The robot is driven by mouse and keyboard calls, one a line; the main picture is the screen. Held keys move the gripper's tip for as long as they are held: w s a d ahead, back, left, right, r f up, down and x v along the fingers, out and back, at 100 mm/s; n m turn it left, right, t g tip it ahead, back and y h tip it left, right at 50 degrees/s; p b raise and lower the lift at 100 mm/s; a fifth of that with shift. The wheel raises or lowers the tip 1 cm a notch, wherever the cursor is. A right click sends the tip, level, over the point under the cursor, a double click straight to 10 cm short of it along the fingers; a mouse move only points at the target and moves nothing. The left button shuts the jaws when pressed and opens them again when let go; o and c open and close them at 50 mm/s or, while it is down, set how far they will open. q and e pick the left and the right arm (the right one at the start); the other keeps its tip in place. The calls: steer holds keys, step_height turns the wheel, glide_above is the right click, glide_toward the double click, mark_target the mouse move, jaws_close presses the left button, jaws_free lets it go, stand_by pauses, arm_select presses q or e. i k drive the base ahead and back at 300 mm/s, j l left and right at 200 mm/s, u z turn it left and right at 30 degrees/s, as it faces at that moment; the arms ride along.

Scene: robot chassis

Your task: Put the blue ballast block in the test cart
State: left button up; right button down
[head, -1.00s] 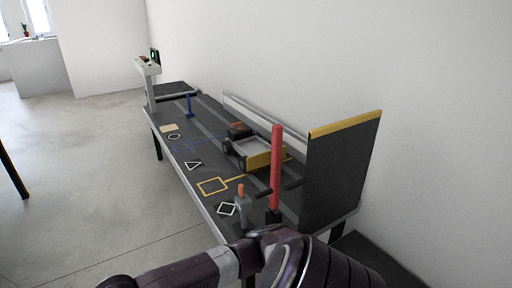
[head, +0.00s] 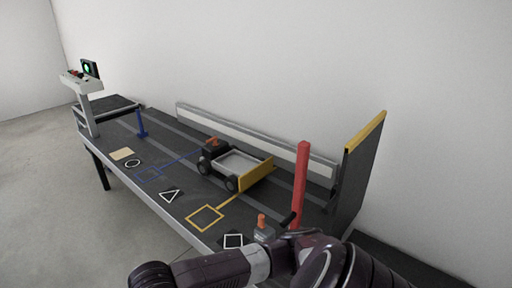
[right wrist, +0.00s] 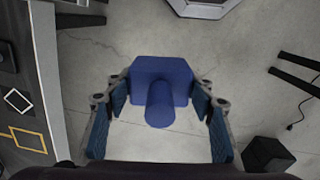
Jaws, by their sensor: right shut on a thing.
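The blue ballast block (right wrist: 145,72), with a round knob facing the camera, sits between the two fingers of my right gripper (right wrist: 162,88). The gripper is shut on it and holds it over bare floor beside the table in the right wrist view. The block and gripper are not visible in the head view, where only part of my arm shows at the bottom. The test cart (head: 240,163) stands on the dark table; it has an open pale tray, black wheels and a yellow end panel. My left gripper is not in view.
The long table (head: 185,215) bears a red post (head: 300,185), a small blue post (head: 141,124), an orange-topped control (head: 262,228) and floor-like outline markings. A tall dark panel with yellow top (head: 357,165) stands at the right end. A console (head: 85,90) stands at the far end.

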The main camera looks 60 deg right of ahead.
mark_target(235, 168)
steer(key=i+z, duration=0.25)
steer(key=i, duration=0.25)
steer(key=i+z, duration=0.25)
steer(key=i, duration=0.3)
steer(key=i+z, duration=0.5)
steer(key=i+j+z, duration=0.1)
steer(key=i+z, duration=0.35)
